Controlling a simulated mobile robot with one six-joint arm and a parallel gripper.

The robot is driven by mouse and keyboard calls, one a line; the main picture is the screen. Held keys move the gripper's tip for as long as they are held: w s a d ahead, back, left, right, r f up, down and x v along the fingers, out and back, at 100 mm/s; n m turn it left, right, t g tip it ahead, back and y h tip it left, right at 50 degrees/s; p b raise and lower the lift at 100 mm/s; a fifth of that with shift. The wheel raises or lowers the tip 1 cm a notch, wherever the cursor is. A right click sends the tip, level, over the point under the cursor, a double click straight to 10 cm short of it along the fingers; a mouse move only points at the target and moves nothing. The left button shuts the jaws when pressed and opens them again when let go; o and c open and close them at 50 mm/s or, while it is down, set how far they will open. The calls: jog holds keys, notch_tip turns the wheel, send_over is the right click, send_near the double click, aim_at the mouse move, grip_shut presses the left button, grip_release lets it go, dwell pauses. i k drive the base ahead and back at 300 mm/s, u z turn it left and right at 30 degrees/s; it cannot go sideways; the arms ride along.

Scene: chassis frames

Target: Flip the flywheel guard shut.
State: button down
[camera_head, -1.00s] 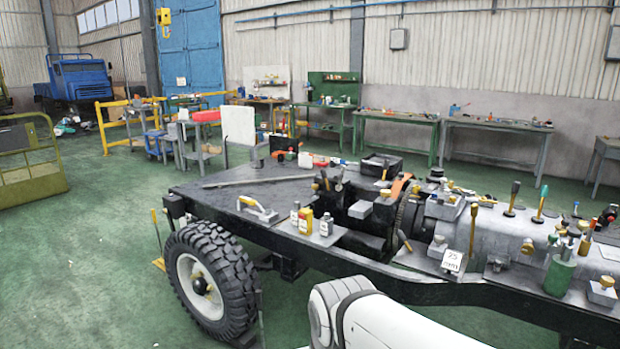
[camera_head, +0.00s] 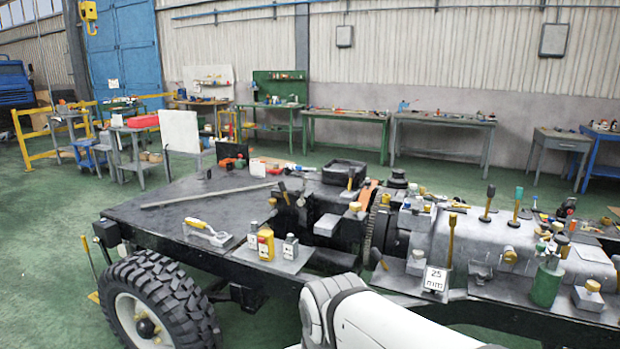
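The flywheel (camera_head: 374,222) shows as a dark toothed ring, seen nearly edge-on, in the middle of the chassis. An orange piece (camera_head: 367,194) stands at its upper left edge and looks like the flywheel guard, raised and tilted. Its hinge is too small to make out. Parts on the chassis hide some of the flywheel's lower side. A white link of my arm fills the bottom centre, in front of the chassis. My gripper is not in view.
A "25 mm" card (camera_head: 435,279) and a green canister (camera_head: 547,284) stand on the near side. A large wheel (camera_head: 150,310) is at lower left.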

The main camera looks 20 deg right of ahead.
aim_at(366, 195)
jog(key=z, duration=0.6)
jog(key=i, duration=1.45)
jog(key=z, duration=0.8)
jog(key=k, duration=0.75)
jog(key=z, duration=0.1)
jog(key=i, duration=0.85)
jog(key=u, duration=0.05)
